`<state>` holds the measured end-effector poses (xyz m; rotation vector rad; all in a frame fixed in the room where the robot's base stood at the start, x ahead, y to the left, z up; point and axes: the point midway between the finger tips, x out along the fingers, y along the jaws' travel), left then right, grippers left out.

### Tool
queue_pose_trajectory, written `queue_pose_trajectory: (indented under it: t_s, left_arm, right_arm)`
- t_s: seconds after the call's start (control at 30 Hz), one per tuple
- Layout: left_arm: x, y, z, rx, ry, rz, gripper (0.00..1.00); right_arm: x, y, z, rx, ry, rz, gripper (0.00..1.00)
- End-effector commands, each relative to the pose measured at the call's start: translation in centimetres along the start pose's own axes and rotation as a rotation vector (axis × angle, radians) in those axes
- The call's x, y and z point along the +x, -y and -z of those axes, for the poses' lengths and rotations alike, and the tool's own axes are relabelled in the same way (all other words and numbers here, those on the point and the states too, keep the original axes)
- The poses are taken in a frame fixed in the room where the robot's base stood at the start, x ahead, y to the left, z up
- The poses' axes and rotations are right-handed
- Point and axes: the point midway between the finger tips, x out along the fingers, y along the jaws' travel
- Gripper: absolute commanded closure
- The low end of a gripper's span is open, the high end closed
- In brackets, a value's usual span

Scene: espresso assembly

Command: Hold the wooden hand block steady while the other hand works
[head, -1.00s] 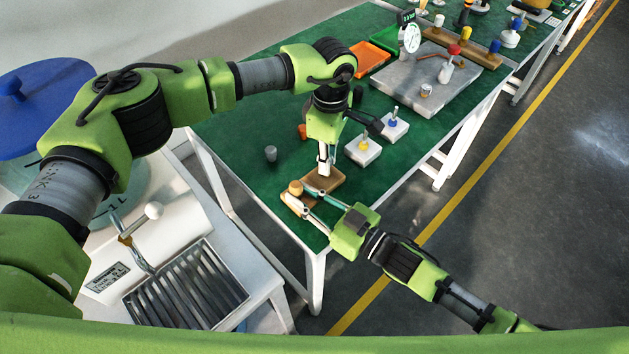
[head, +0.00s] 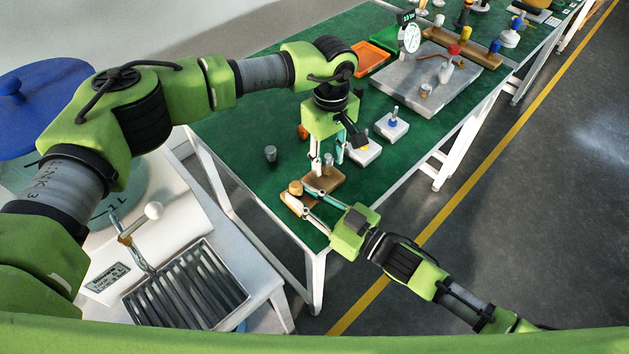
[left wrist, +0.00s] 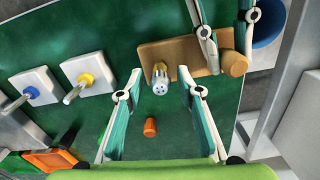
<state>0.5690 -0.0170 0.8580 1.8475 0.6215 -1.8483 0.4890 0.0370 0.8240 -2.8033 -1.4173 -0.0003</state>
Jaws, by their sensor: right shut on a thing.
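The wooden hand block (head: 330,180) lies near the table's near corner, a brown board with a round wooden knob (head: 295,187) at its left end. It also shows in the left wrist view (left wrist: 185,52), with the knob (left wrist: 236,64) at its right. My right gripper (head: 308,192) is shut on the block near the knob end. A small metallic cylindrical piece (left wrist: 160,82) stands at the block's other end. My left gripper (left wrist: 160,76) is open above the block, its fingers (head: 328,165) spread on either side of this piece, with gaps visible.
White blocks with a yellow knob (left wrist: 80,86) and a blue knob (head: 393,124) stand beside the hand block. A grey cup (head: 270,153) and a small orange piece (left wrist: 150,127) lie on the green table (head: 240,130). A grey slab (head: 405,85) and an orange tray (head: 371,58) are farther back.

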Motion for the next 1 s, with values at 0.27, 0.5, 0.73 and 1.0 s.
queue_pose_trajectory:
  t_s: [0.27,0.5,0.73,1.0]
  left_arm:
    - [-2.2,0.0,0.0,0.000,-0.001,-0.002,0.66]
    - [-4.1,0.0,0.0,-0.001,-0.001,-0.001,0.66]
    - [-4.7,0.0,0.0,-0.001,0.000,-0.001,0.66]
    - [-5.3,-0.1,0.1,-0.001,-0.001,-0.002,0.66]
  right_arm:
    - [0.0,0.0,0.0,0.001,0.000,0.000,1.00]
    - [0.0,0.0,0.0,0.001,0.000,0.000,1.00]
    - [0.0,0.0,0.0,0.000,0.000,0.000,1.00]
    - [0.0,0.0,0.0,0.000,0.000,0.000,1.00]
